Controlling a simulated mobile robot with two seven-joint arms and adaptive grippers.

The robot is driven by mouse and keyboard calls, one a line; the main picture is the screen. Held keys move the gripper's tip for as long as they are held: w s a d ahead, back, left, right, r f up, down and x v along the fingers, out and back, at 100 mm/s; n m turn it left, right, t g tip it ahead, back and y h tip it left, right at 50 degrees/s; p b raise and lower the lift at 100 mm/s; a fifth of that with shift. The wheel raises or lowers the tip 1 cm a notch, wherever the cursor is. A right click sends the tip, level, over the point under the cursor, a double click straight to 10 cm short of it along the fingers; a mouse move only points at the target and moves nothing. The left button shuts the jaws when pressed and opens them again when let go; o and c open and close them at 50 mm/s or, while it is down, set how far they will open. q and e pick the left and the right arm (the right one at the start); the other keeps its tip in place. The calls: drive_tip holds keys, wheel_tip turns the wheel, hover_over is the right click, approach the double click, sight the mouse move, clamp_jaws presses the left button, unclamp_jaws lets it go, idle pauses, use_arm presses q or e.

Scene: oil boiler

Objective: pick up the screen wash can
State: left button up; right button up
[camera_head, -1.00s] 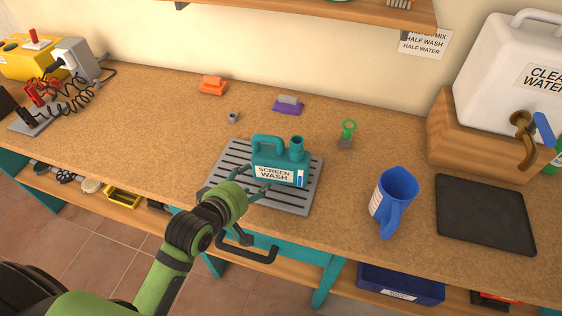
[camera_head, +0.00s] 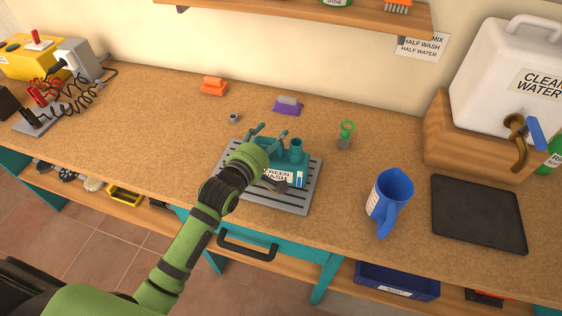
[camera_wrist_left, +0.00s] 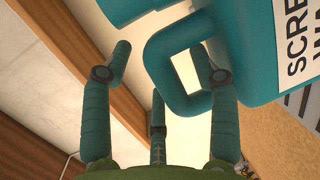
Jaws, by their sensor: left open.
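The teal screen wash can (camera_head: 290,171) stands upright on a grey slatted tray (camera_head: 239,195) on the bench. My left gripper (camera_head: 266,132) is open over the can's left side and hides its handle and part of the label in the head view. In the left wrist view the can's handle loop (camera_wrist_left: 168,70) reaches between the spread fingers (camera_wrist_left: 162,52), and the can's body with its label (camera_wrist_left: 296,45) is at upper right. I cannot tell whether any finger touches the handle. My right gripper is not in view.
A blue jug (camera_head: 390,195) and a black mat (camera_head: 478,212) are to the right, below the water container (camera_head: 505,65). A green-ringed piece (camera_head: 346,135), a purple block (camera_head: 287,106) and a small grey cup-like piece (camera_head: 234,118) lie behind.

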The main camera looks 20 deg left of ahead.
use_arm(q)
clamp_jaws()
drive_tip(key=shift+r, duration=0.1)
